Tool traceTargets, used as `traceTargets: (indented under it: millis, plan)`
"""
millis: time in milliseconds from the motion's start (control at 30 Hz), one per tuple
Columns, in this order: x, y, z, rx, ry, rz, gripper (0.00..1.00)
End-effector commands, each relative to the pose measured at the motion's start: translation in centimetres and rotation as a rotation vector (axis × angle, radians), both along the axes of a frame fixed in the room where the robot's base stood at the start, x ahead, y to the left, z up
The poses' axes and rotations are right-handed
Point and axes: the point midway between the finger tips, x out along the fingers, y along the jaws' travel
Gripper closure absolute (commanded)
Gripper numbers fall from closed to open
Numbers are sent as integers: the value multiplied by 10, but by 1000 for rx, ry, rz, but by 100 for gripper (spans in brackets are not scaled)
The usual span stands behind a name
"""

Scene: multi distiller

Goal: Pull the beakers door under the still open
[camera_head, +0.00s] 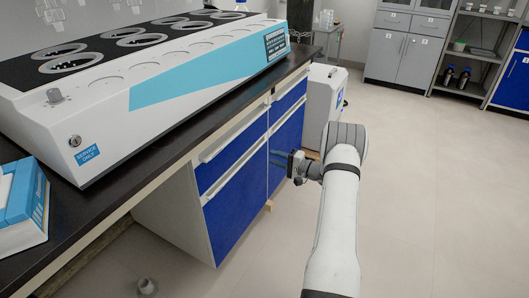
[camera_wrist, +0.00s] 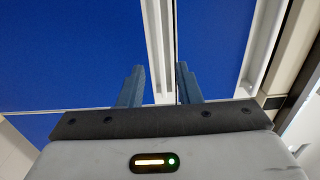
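The still (camera_head: 190,75) is a long white and light-blue unit on a dark bench top. Under it stands a cabinet with blue fronts: a left drawer (camera_head: 228,158) over a left door (camera_head: 236,212), and a right drawer (camera_head: 290,100) over a right door (camera_head: 286,138). The fronts look shut, and I read no beakers label. My gripper (camera_head: 284,163) is in front of the right door. In the wrist view its fingers (camera_wrist: 160,84) are apart, with a white handle strip (camera_wrist: 157,40) running between them against blue panels. I cannot tell whether they touch it.
A white appliance (camera_head: 322,105) stands just beyond the cabinet's right end. A blue-and-white box (camera_head: 22,210) sits on the near bench top (camera_head: 75,208). The open floor (camera_head: 440,180) lies to the right. Grey cabinets (camera_head: 400,58) and a shelf rack (camera_head: 470,50) stand at the back.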

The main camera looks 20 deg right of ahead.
Motion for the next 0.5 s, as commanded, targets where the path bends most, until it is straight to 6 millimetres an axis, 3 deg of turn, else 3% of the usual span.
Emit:
traceTargets:
  millis: [300, 500]
  plan:
    - [40, 33, -2, -2, 1, 5, 69]
    - [53, 43, 0, 0, 2, 4, 69]
